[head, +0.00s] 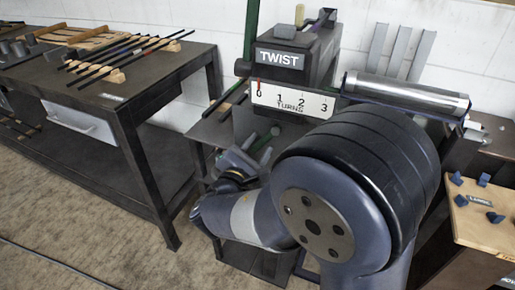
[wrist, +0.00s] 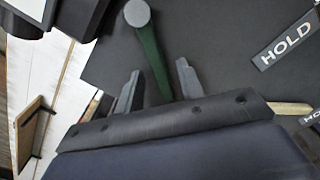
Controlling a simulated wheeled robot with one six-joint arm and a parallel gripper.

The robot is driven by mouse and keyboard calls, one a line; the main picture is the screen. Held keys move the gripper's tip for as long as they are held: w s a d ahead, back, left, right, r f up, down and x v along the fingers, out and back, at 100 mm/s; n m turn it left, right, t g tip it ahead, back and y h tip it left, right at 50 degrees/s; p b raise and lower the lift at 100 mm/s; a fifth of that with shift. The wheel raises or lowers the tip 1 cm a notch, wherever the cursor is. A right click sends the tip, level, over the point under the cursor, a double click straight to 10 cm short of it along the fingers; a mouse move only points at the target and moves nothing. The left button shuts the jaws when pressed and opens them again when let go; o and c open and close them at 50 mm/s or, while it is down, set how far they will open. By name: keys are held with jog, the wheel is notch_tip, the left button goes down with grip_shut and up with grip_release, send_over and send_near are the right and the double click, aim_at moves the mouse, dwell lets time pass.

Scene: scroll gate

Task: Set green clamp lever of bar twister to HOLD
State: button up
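The bar twister (head: 285,60) stands ahead, with a TWIST sign and a TURNS scale whose red pointer is at 0. In the wrist view, a green lever (wrist: 150,50) with a round grey knob (wrist: 137,13) reaches between the two fingers of my gripper (wrist: 157,87). The fingers are spread, with gaps showing beside the lever. A HOLD label (wrist: 288,42) lies to the right of the lever, apart from it. My arm hides much of the machine's lower right.
A dark bench (head: 150,80) with several rods on wooden rests stands at the left. A shiny metal cylinder (head: 405,93) is at the right of the machine. A wooden board (head: 480,225) with blue pieces is at the far right.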

grip_shut()
jog(key=shift+d+n, duration=0.15)
jog(key=shift+n, duration=0.15)
dwell(0.4)
jog(key=shift+s+d+f+n+p, duration=0.15)
jog(key=shift+d+n+p, duration=0.15)
jog(key=shift+n+p, duration=0.3)
jog(key=shift+s+d+f+n+p, duration=0.1)
jog(key=shift+d+n+p, duration=0.15)
jog(key=shift+n+p, duration=0.3)
jog(key=d+n+p, duration=0.1)
jog(key=n, duration=0.1)
jog(key=d+n+p, duration=0.1)
jog(key=shift+s+f+n+p, duration=0.15)
jog(key=shift+s+n+p, duration=0.2)
jog(key=shift+s+p, duration=0.05)
jog(key=d+n+p, duration=0.1)
jog(key=n+p, duration=0.2)
jog(key=shift+s+d+n, duration=0.3)
jog(key=shift+s+d, duration=0.05)
jog(key=shift+d, duration=0.05)
jog(key=shift+s+d+r+n+p, duration=0.2)
jog(key=shift+d+n+p, duration=0.25)
jog(key=shift+n+p, duration=0.5)
jog(key=shift+s+d+r+n+p, duration=0.2)
jog(key=shift+d+n+p, duration=0.25)
jog(key=shift+n+p, duration=0.45)
